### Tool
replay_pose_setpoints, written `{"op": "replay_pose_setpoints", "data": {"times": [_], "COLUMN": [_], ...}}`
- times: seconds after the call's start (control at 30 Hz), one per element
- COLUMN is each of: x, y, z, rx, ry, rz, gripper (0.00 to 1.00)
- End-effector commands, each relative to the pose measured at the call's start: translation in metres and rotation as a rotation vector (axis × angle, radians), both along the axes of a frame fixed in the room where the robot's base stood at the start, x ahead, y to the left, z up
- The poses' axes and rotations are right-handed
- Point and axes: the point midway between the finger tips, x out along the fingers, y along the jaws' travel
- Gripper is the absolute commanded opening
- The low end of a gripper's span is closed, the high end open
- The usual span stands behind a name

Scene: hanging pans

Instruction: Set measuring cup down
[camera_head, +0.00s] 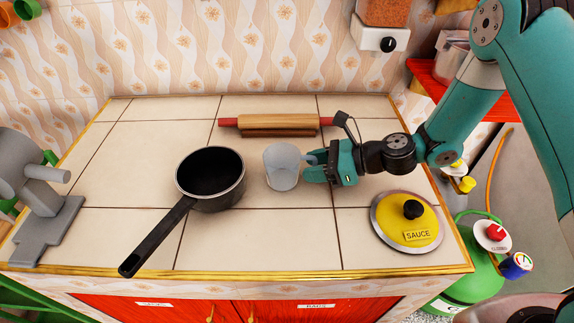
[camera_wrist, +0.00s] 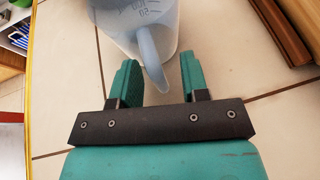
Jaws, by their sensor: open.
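The clear bluish measuring cup (camera_head: 281,168) stands upright on the tiled counter (camera_head: 270,235), right of the black pan. My gripper (camera_head: 312,168) is just right of the cup, at its handle side. In the wrist view the cup (camera_wrist: 150,30) is at the top, with its handle (camera_wrist: 157,75) pointing toward my gripper (camera_wrist: 160,82). The two green fingers are apart, one on each side of the handle, and I see gaps between them and it. The cup's top is cut off in the wrist view.
A black saucepan (camera_head: 210,176) sits left of the cup, its handle reaching the front edge. A rolling pin (camera_head: 277,122) lies behind. A yellow sauce lid (camera_head: 408,222) lies at the front right. The counter is clear in front of the cup.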

Motion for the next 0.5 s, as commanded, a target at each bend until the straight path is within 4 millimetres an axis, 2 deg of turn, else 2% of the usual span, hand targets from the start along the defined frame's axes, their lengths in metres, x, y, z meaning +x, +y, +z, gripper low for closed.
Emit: {"op": "replay_pose_setpoints", "data": {"times": [0.2, 0.37, 0.5], "x": [0.0001, 0.0002, 0.0002], "y": [0.0006, 0.0004, 0.0003], "z": [-0.0006, -0.0004, -0.0002], "rx": [0.0, 0.0, 0.0], "ry": [0.0, 0.0, 0.0], "rz": [0.0, 0.0, 0.0], "gripper": [0.39, 0.03, 0.0]}}
